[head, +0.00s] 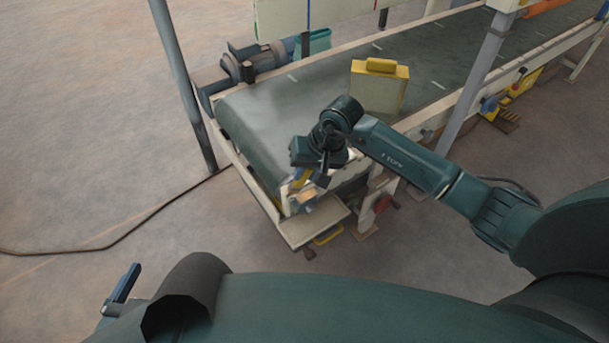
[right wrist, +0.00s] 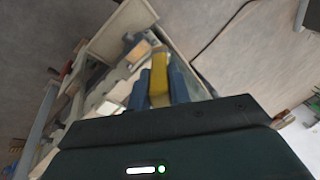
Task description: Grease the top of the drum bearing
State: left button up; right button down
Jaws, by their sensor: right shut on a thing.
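My right gripper (head: 304,184) is at the near end of the conveyor, beside its near-side frame. In the right wrist view its blue fingers (right wrist: 159,88) are shut on a yellow-handled tool (right wrist: 158,70). The yellow of the tool also shows in the head view (head: 302,178). The tool's working end is hard to make out. A small tan block (right wrist: 137,51) sits by the pale frame, just beyond the tool; I cannot tell if they touch. The drum bearing is not clearly distinguishable. What seems to be part of my left gripper (head: 124,284) shows at lower left, its jaws unclear.
The green conveyor belt (head: 280,112) runs to the upper right. A pale case with a yellow top (head: 379,86) stands on it. A motor (head: 254,62) is at the far side. Grey posts (head: 184,85) flank the belt. A cable (head: 110,238) lies on the open floor.

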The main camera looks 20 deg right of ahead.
jog(key=shift+r+p, duration=0.7)
jog(key=shift+r, duration=1)
pick_arm(q)
jog(key=shift+s+a+r+n, duration=0.25)
jog(key=shift+s+a+r, duration=0.15)
jog(key=shift+r, duration=0.1)
jog(key=shift+s+a+r+n, duration=0.25)
jog(key=shift+s+r, duration=0.1)
jog(key=shift+r, duration=0.15)
jog(key=shift+w, duration=0.1)
pick_arm(e)
jog(key=shift+f+b, duration=0.55)
jog(key=shift+b, duration=0.1)
pick_arm(q)
jog(key=shift+w+d+f+m, duration=0.15)
jog(key=shift+d+f+m, duration=0.25)
jog(key=shift+f, duration=0.4)
pick_arm(e)
jog(key=shift+d, duration=0.15)
